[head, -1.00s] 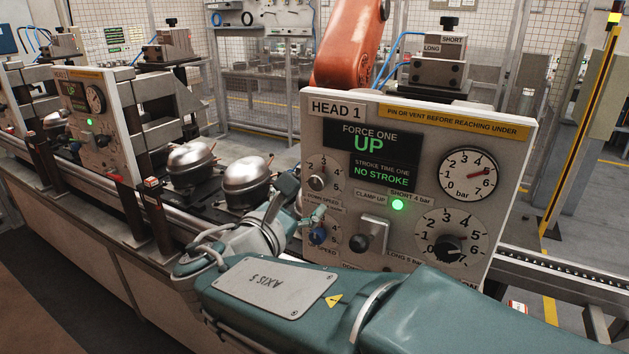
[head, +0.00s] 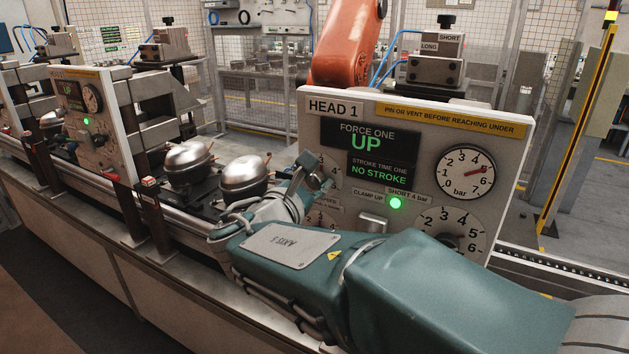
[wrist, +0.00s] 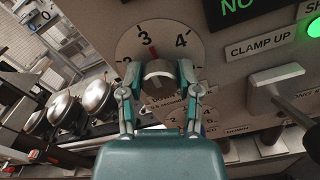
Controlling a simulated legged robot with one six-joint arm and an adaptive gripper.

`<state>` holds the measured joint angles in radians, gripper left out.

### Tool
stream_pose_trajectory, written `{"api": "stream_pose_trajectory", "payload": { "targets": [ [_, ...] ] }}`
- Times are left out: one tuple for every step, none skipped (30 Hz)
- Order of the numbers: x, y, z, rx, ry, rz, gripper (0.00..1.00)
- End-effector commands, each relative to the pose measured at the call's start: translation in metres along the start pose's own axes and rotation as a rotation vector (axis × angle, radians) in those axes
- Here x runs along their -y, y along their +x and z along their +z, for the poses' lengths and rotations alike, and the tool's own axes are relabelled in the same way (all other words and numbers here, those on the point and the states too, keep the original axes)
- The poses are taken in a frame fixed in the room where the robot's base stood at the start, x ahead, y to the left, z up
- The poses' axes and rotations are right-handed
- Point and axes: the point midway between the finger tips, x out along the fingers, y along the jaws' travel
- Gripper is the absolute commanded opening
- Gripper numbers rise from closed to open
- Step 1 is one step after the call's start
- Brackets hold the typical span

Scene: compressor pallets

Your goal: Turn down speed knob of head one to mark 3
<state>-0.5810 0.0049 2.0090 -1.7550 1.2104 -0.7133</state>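The head one panel (head: 350,105) faces me. In the wrist view, the down speed knob (wrist: 158,76) is a dark round knob with a pale front on a white dial (wrist: 127,45). The numbers 2, 3 and 4 show, with a red mark just below the 3. The knob's exact setting is hard to read. My gripper (wrist: 160,73) has one finger on each side of the knob, with what look like narrow gaps; contact is unclear. In the head view, my gripper (head: 312,178) is at the upper left dial and hides the knob.
Below is a second dial (wrist: 190,118), partly hidden by my gripper. A clamp lever (wrist: 275,90) sticks out at right. The gauge (head: 465,172) and lower right dial (head: 450,230) are on the same panel. Silver compressors (head: 245,173) stand at left.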

Motion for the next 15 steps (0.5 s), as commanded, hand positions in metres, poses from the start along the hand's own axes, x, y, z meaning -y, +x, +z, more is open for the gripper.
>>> {"api": "stream_pose_trajectory", "payload": {
  "targets": [
    [0.0008, -0.0004, -0.0026, -0.005, -0.004, -0.001, 0.0],
    [0.0008, -0.0004, -0.0028, -0.006, -0.004, -0.001, 0.0],
    [0.0007, -0.0006, -0.0031, -0.006, -0.005, 0.0, 0.0],
    [0.0006, -0.0006, -0.0033, -0.007, -0.007, 0.0, 0.0],
    [0.0006, -0.0007, -0.0034, -0.007, -0.013, 0.0, 0.0],
    [0.0005, -0.0008, -0.0037, -0.007, -0.026, 0.001, 0.0],
    [0.0005, -0.0008, -0.0038, -0.008, -0.037, 0.001, 0.0],
    [0.0005, -0.0009, -0.0039, -0.008, -0.05, 0.001, 0.0],
    [0.0005, -0.0009, -0.0041, -0.008, -0.067, 0.001, 0.0],
    [0.0005, -0.0009, -0.0042, -0.009, -0.077, 0.001, 0.0],
    [0.0005, -0.0009, -0.0043, -0.009, -0.083, 0.001, 0.0],
    [0.0006, -0.0009, -0.0045, -0.009, -0.086, 0.001, 0.0],
    [0.0007, -0.0009, -0.0046, -0.009, -0.086, 0.0, 0.0],
    [0.0007, -0.0009, -0.0047, -0.01, -0.086, 0.0, 0.0],
    [0.0008, -0.0009, -0.0049, -0.01, -0.085, 0.0, 0.0]
  ]
}}
